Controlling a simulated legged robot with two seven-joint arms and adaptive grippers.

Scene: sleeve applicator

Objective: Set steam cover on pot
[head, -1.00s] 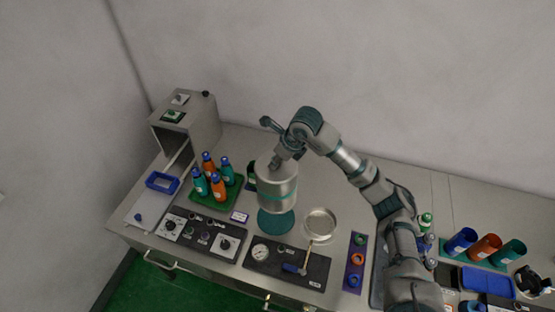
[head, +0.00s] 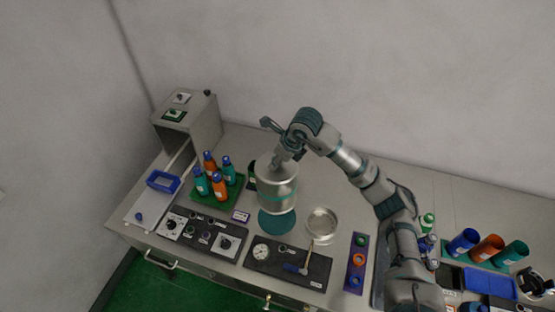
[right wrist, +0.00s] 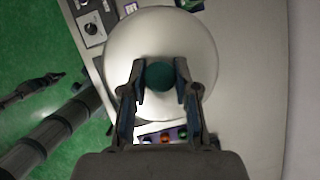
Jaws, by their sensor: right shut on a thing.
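The steam cover (head: 277,195) is a large silver cylinder with a teal band. It hangs upright above a teal disc (head: 277,223) on the bench. My right gripper (head: 278,160) is above the cover and shut on its knob. In the right wrist view, my right gripper (right wrist: 161,80) has a finger on each side of the round teal knob (right wrist: 160,75), over the cover's pale round top (right wrist: 160,35). A round, open silver vessel (head: 322,222), which may be the pot, stands just right of the disc. The cover hides whatever is directly beneath it. My left gripper is not identifiable.
A green tray (head: 209,205) of orange and teal bottles stands left of the cover. A black gauge panel (head: 290,268) lies in front, and a purple strip with rings (head: 357,262) to the right. A metal box (head: 190,120) stands at the back left.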

